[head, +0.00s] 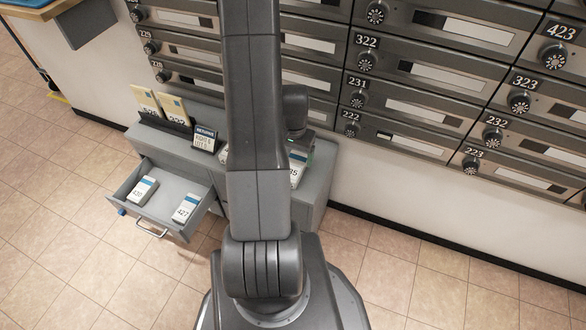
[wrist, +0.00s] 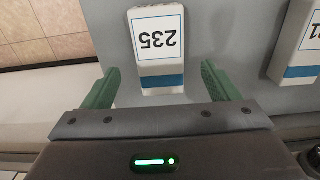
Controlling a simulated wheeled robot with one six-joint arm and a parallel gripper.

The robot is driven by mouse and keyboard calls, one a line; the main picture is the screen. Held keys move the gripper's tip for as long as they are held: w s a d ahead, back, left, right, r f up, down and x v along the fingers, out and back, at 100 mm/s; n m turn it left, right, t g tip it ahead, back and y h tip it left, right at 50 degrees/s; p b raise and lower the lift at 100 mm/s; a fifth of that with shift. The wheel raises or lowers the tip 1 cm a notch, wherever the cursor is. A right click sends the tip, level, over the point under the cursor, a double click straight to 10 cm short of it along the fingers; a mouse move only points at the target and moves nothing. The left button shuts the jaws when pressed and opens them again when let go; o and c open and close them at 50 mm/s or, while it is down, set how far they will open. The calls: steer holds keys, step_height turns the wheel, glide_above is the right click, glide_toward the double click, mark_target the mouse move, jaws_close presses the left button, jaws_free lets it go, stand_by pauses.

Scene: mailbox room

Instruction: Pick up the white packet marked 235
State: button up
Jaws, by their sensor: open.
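The white packet marked 235 (wrist: 158,42) lies on a grey surface in the wrist view, its number upside down there, with a blue band near the end closest to me. In the head view only a part of a packet with a number ending in 35 (head: 298,168) shows beside my arm, on the grey cabinet. My gripper (wrist: 158,85) is open, its two green fingers apart on either side of the near end of packet 235. The packet shows between the fingertips in the picture; whether they are level with it I cannot tell.
Another white packet (wrist: 300,45) lies to the right in the wrist view. An open drawer (head: 172,212) holds packets 420 (head: 143,190) and 427 (head: 185,208). A small sign (head: 204,138) and yellow envelopes (head: 160,105) stand on the cabinet (head: 318,180). Mailboxes (head: 430,80) line the wall behind.

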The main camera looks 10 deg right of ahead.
steer(key=shift+s+a+f+b, duration=0.1)
steer(key=shift+f+b, duration=0.7)
steer(key=shift+f, duration=2.25)
steer(key=shift+r, duration=0.1)
steer(key=c, duration=1.1)
